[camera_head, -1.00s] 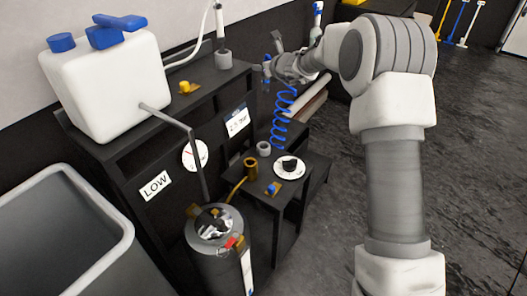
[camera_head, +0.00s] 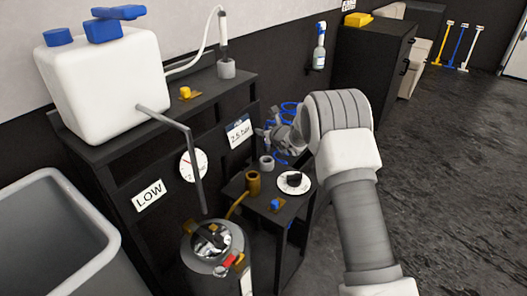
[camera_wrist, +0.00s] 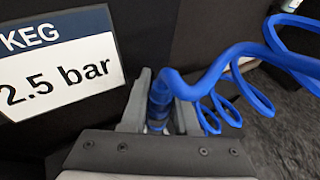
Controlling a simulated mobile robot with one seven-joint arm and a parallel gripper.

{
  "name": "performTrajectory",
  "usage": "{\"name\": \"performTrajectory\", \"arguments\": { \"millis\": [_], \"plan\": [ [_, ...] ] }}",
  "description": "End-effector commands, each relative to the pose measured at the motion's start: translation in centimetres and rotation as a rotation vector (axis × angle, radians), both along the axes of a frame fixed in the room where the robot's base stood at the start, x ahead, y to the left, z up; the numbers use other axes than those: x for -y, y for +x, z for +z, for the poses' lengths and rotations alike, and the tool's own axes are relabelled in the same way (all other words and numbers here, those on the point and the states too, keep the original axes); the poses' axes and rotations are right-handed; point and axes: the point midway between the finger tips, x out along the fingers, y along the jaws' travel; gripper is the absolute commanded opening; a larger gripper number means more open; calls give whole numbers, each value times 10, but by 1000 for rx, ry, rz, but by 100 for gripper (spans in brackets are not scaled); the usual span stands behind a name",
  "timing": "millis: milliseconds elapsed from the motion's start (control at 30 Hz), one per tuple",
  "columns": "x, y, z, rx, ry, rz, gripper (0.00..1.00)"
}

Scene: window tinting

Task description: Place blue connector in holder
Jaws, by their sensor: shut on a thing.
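My gripper (camera_head: 266,133) is shut on the blue connector (camera_wrist: 156,108), which stands between the two grey fingers in the wrist view. The connector is at the end of a blue coiled hose (camera_wrist: 235,55). The coil also shows around my wrist in the head view (camera_head: 289,107). A grey cup-like holder (camera_head: 266,163) stands on the small black side table, just below my gripper and apart from it. A brass-coloured holder (camera_head: 253,182) with a yellow hose stands to its left. The connector itself is hard to make out in the head view.
A 2.5 bar keg sign (camera_wrist: 58,68) is close to the left of my gripper. The side table also bears a white plate (camera_head: 294,183) with a dark thing. A keg (camera_head: 205,262) and white tank (camera_head: 100,85) stand left. Open floor (camera_head: 450,180) lies right.

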Motion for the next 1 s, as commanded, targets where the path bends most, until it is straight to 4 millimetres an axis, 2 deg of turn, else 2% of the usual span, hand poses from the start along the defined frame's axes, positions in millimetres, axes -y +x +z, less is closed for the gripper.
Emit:
{"name": "performTrajectory", "arguments": {
  "millis": [33, 300, 533, 967, 1000],
  "plan": [
    [-1, 0, -12, 0, 0, 1, 0],
    [0, 0, -31, 2, 0, 0, 0],
    [-1, 0, -65, 1, 1, 1, 0],
    [0, 0, -70, 2, 1, 0, 0],
    [0, 0, -69, 1, 0, 0, 35]
  ]
}}
